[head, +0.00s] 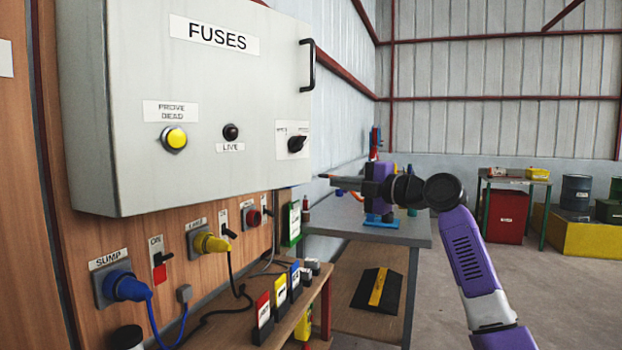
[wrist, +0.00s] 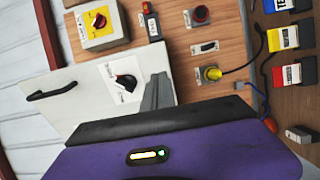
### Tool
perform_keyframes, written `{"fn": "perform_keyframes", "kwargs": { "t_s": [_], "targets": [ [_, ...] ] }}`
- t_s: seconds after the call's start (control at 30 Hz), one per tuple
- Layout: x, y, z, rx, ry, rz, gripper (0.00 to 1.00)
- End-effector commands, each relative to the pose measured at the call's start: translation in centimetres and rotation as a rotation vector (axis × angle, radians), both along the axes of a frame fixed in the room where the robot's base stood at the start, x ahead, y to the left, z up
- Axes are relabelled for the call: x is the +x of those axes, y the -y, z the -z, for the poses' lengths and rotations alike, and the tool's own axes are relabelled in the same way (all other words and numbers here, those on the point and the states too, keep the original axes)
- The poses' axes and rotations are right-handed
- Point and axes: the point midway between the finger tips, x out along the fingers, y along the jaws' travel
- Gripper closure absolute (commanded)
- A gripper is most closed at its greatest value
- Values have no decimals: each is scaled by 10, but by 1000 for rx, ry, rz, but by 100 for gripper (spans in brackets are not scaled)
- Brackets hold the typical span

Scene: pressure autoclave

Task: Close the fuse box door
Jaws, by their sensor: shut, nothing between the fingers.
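The grey fuse box (head: 200,90) hangs on the wooden panel at left. Its door (head: 250,90) faces me, and I see no open gap at its edges from here. The black handle (head: 308,66) is at the door's right edge, and a black rotary switch (head: 297,144) sits below it. The wrist view also shows the door (wrist: 75,105), handle (wrist: 52,91) and switch (wrist: 125,82). My gripper (head: 322,177) is shut and empty, pointing left just beyond the box's lower right corner. In the wrist view its fingers (wrist: 158,92) overlap the door's edge; contact cannot be told.
Blue (head: 125,287) and yellow (head: 210,243) plugs stick out of the panel below the box. A low wooden shelf (head: 250,310) holds coloured blocks. A grey workbench (head: 385,228) stands behind my gripper. The floor at right is open.

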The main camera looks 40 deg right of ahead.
Motion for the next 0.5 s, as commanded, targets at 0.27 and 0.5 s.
{"fn": "perform_keyframes", "kwargs": {
  "t_s": [0.27,0.5],
  "targets": [
    [56,-12,-1,1,-2,-2,100],
    [86,-18,-1,0,-1,-1,100]
  ]
}}
